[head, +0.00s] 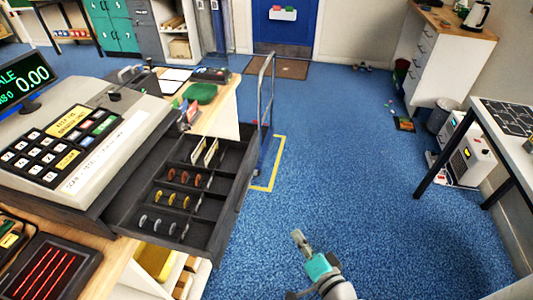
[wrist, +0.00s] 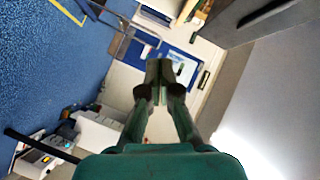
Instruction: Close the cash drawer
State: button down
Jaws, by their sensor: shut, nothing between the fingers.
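The cash drawer (head: 222,195) is pulled out from under the grey cash register (head: 75,130) at the left of the head view. It is dark and open, with coins and notes standing in its compartments. My gripper (head: 298,238) is in front of the drawer, to its lower right in the head view, apart from it over the blue floor. In the wrist view my gripper (wrist: 159,68) is shut with its fingertips together and nothing between them. A dark grey body (wrist: 250,20) at the top right of the wrist view may be the drawer; I cannot tell.
The wooden counter (head: 222,98) carries the register, a card reader and a green dish. A metal trolley (head: 268,95) stands behind the drawer on a yellow-marked floor area. A white table (head: 510,125) is at the right. Blue floor (head: 340,170) between is clear.

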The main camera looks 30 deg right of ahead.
jog(key=w+d+r+m+t+y, duration=0.2)
jog(key=w+d+r+m, duration=0.2)
jog(key=w+d+r, duration=0.45)
jog(key=w+a, duration=0.4)
jog(key=w, duration=1)
jog(key=shift+w+r, duration=0.35)
jog(key=shift+r, duration=0.1)
jog(key=shift+a, duration=0.15)
